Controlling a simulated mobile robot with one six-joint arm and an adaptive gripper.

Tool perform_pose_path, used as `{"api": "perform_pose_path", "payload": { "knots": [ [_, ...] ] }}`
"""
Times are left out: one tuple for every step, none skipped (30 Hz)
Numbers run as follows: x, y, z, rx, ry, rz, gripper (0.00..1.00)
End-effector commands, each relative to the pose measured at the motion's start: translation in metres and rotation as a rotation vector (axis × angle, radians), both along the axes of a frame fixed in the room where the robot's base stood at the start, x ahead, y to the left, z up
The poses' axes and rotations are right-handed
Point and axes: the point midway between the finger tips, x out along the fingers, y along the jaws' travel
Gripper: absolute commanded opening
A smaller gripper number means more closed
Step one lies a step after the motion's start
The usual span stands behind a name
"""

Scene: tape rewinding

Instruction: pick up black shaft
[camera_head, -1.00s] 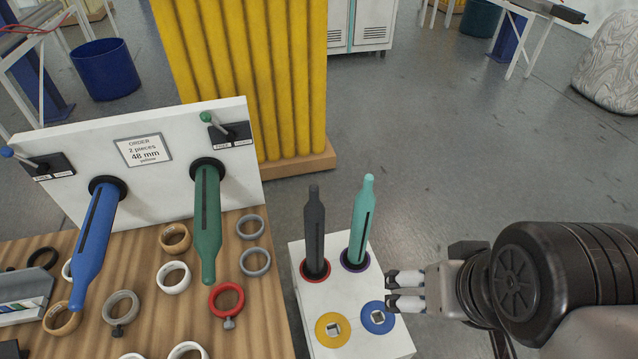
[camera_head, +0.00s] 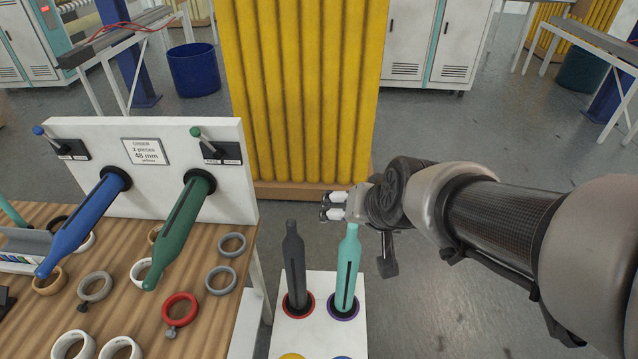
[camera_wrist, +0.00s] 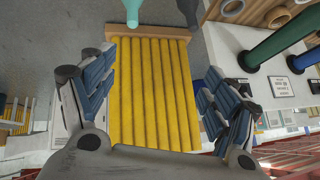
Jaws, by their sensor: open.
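The black shaft (camera_head: 295,268) stands upright in a red-ringed hole of the white stand (camera_head: 318,339). A teal shaft (camera_head: 347,270) stands upright just right of it in a purple-ringed hole. My gripper (camera_head: 322,206) is open and empty, near the height of the shaft tops, its fingers pointing left. In the head view it appears above the teal shaft's tip and right of the black shaft's tip. In the wrist view the fingers (camera_wrist: 152,75) are spread wide, and the dark shaft's tip (camera_wrist: 188,12) and teal shaft's tip (camera_wrist: 132,10) show at the top edge, outside the jaws.
Left, a wooden table (camera_head: 120,290) holds several loose rings and a white panel (camera_head: 232,175) with a blue shaft (camera_head: 85,225) and a green shaft (camera_head: 180,230) sticking out. Yellow tubes (camera_head: 300,90) stand behind. Floor right of the stand is clear.

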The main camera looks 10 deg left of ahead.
Motion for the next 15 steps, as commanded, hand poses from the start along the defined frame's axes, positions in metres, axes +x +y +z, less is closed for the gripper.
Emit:
{"api": "perform_pose_path", "payload": {
  "knots": [
    [0.019,0.018,-0.015,0.018,-0.009,0.0,0.8],
    [0.03,0.029,-0.022,0.029,-0.022,-0.004,0.8],
    [0.045,0.043,-0.032,0.045,-0.039,-0.013,0.8],
    [0.056,0.053,-0.04,0.057,-0.055,-0.021,0.8],
    [0.066,0.064,-0.049,0.067,-0.068,-0.027,0.8],
    [0.078,0.077,-0.062,0.079,-0.087,-0.039,0.8],
    [0.087,0.087,-0.071,0.086,-0.103,-0.048,0.8],
    [0.095,0.097,-0.082,0.092,-0.117,-0.056,0.8],
    [0.104,0.109,-0.097,0.099,-0.138,-0.07,0.8],
    [0.111,0.118,-0.109,0.102,-0.153,-0.08,0.8],
    [0.116,0.127,-0.121,0.104,-0.17,-0.09,0.8],
    [0.122,0.138,-0.137,0.107,-0.192,-0.105,0.8],
    [0.126,0.145,-0.151,0.106,-0.207,-0.115,0.8],
    [0.129,0.152,-0.163,0.105,-0.227,-0.124,0.8],
    [0.132,0.161,-0.181,0.101,-0.251,-0.137,0.8]
  ]
}}
